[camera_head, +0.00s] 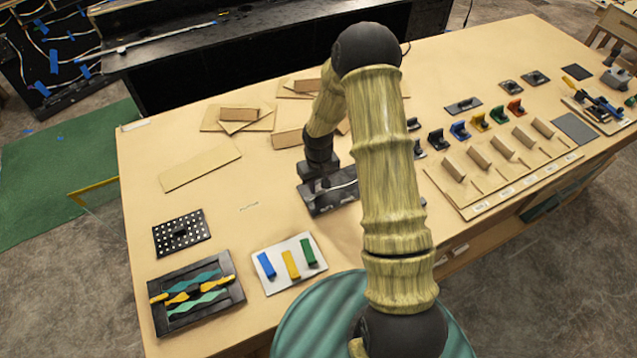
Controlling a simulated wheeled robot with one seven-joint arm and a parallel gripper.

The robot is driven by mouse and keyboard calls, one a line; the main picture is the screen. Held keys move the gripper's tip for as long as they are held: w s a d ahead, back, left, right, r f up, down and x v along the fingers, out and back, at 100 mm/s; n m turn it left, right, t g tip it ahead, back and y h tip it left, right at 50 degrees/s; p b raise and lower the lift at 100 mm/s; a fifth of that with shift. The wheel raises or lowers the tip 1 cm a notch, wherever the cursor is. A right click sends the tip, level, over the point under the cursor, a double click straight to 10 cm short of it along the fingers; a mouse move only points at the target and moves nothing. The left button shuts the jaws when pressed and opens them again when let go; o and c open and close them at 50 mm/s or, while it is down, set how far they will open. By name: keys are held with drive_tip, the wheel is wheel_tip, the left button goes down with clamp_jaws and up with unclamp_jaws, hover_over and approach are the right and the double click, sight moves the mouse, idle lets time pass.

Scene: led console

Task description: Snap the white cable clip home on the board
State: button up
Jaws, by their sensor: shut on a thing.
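A dark board (345,197) lies on the table near the middle, with a pale, cable-like line along its top. My gripper (318,186) is down over the left part of this board, pointing downward. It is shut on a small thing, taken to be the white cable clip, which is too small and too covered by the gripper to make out. Whether the clip touches the board or is seated in it cannot be told. My arm hides the right end of the board.
Flat wooden pieces (200,167) lie behind and left of the board. A white plate with coloured blocks (311,273), a dotted black plate (166,238) and a black tray (222,313) are at front left. Coloured clamps (480,118) and wooden stands (452,191) fill the right.

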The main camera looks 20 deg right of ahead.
drive_tip(key=shift+f+b, duration=0.65)
drive_tip(key=shift+f, duration=0.2)
idle(0.8)
idle(0.3)
drive_tip(key=o, duration=1)
drive_tip(key=shift+r, duration=0.2)
wheel_tip(320, 180, up, 17)
drive_tip(key=b, duration=0.4)
idle(0.3)
drive_tip(key=s+r+m+t, duration=0.1)
drive_tip(key=s+m+t, duration=0.1)
drive_tip(key=s, duration=1.5)
drive_tip(key=shift+s+t+b, duration=0.3)
drive_tip(key=shift+s+b, duration=0.05)
drive_tip(key=shift+b, duration=0.1)
